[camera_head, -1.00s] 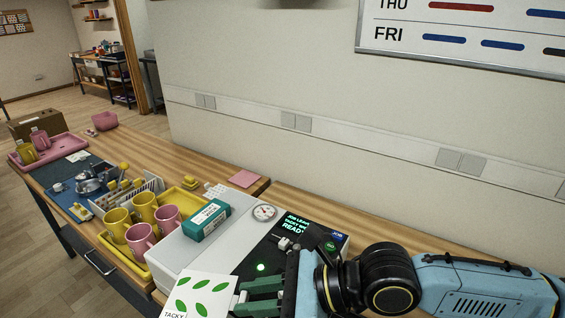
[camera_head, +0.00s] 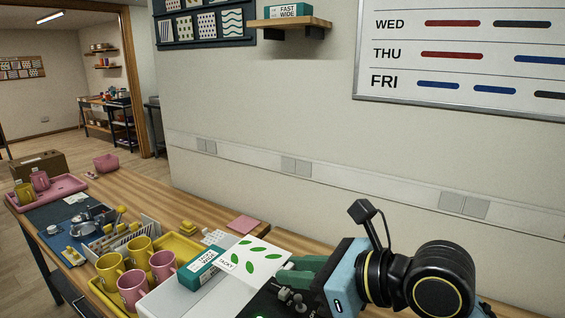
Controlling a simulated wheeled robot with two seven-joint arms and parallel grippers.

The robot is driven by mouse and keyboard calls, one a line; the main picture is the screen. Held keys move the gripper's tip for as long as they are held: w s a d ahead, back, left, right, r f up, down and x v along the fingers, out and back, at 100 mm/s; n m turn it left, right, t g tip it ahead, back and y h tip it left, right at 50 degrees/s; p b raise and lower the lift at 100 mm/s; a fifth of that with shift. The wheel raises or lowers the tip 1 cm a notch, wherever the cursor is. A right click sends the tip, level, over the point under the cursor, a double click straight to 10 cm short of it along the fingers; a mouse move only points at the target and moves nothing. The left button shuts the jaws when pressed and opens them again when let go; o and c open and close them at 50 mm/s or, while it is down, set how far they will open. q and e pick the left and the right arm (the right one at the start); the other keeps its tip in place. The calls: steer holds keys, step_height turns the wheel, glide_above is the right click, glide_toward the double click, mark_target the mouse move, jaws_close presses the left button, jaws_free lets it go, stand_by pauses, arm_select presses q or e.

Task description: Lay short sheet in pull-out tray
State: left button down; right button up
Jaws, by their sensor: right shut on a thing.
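A short white sheet with green leaves (camera_head: 254,259) and a "TACKY" label is held up by my right gripper (camera_head: 290,274). The green fingers of the gripper are shut on its right edge. The sheet is above the grey-white press body (camera_head: 180,298) and overlaps the teal box in the picture. The dark control panel of the press (camera_head: 262,304) is partly hidden under my gripper. No pull-out tray can be made out in view. My left gripper is not in view.
A teal box (camera_head: 201,269) stands on the press. A yellow tray (camera_head: 105,298) with yellow mugs (camera_head: 140,250) and pink mugs (camera_head: 163,265) is at left. A pink pad (camera_head: 242,223) lies near the wall. A shelf (camera_head: 290,24) hangs above.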

steer(key=d+f+m+t+h, duration=0.2)
steer(key=d+f, duration=0.3)
steer(key=d, duration=0.4)
steer(key=d+f+m+t+h, duration=0.2)
steer(key=d+f, duration=0.3)
steer(key=d, duration=0.3)
steer(key=shift+w+d+m+t+h+b, duration=0.3)
steer(key=shift+d+m+t+h+b, duration=0.15)
steer(key=shift+m, duration=0.45)
